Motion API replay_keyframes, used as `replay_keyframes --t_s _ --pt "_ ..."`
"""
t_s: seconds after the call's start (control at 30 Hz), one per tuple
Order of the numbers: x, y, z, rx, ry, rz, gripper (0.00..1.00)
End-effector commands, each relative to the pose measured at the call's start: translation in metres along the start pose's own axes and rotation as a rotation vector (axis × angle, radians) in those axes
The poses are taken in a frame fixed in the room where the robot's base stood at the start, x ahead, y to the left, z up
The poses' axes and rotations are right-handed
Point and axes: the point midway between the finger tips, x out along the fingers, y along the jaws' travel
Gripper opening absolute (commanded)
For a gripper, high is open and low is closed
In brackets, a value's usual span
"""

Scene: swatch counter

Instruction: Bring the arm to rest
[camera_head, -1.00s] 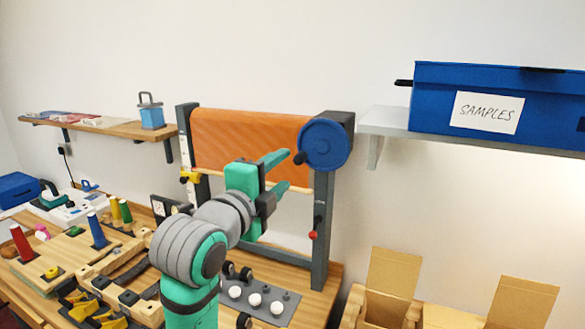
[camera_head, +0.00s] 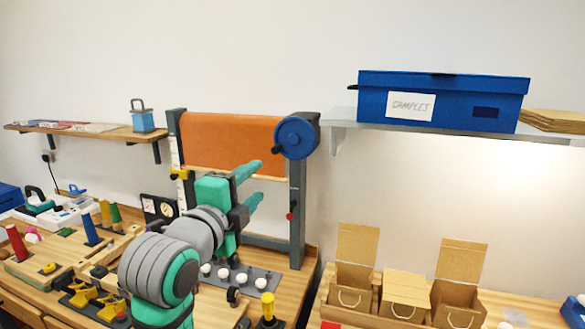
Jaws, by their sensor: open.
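My gripper (camera_head: 252,186) is open and empty, with two teal fingers pointing right and slightly up. It is held in the air in front of the lower part of the fabric roll stand (camera_head: 297,215). The space between the fingers holds nothing. My grey and teal arm rises from the bottom of the view and hides part of the counter behind it.
The stand carries an orange sheet (camera_head: 228,142) and a blue wheel (camera_head: 296,138). A blue samples box (camera_head: 440,98) sits on the right shelf (camera_head: 345,122). Cardboard boxes (camera_head: 405,290) stand at lower right. Coloured spools and tools crowd the counter at left.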

Motion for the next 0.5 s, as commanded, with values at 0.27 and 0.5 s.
replay_keyframes --t_s 0.27,0.5 --pt "0.007 0.034 0.003 -0.116 -0.008 -0.014 0.47" --pt "0.013 0.073 0.004 -0.251 -0.021 -0.032 0.47"
